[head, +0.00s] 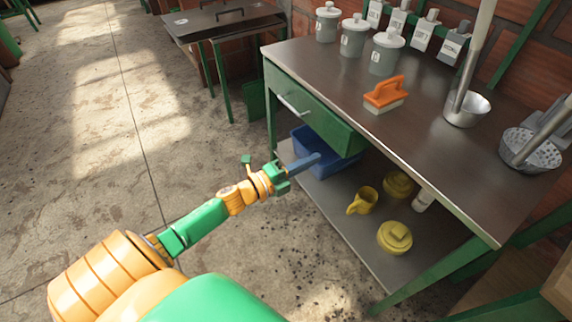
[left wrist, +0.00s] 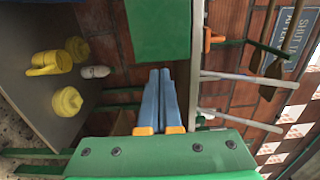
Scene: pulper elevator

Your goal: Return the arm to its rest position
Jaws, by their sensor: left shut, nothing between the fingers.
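My left arm reaches in from the lower left of the head view. Its left gripper (head: 317,157) is in front of the workbench (head: 425,125), below the level of its top and near the blue bin (head: 318,172) on the lower shelf. The gripper's blue fingers are together with nothing between them. They also show shut in the left wrist view (left wrist: 160,73), in front of a brick wall. Whether the fingers touch the bin cannot be told. My right gripper is not in view.
A green drawer front with a metal handle (head: 293,105) is above the gripper. A yellow jug (head: 363,200) and yellow pots stand on the shelf (head: 345,210). An orange brush (head: 384,93) and lidded canisters (head: 353,36) are on the bench. The concrete floor at left is clear.

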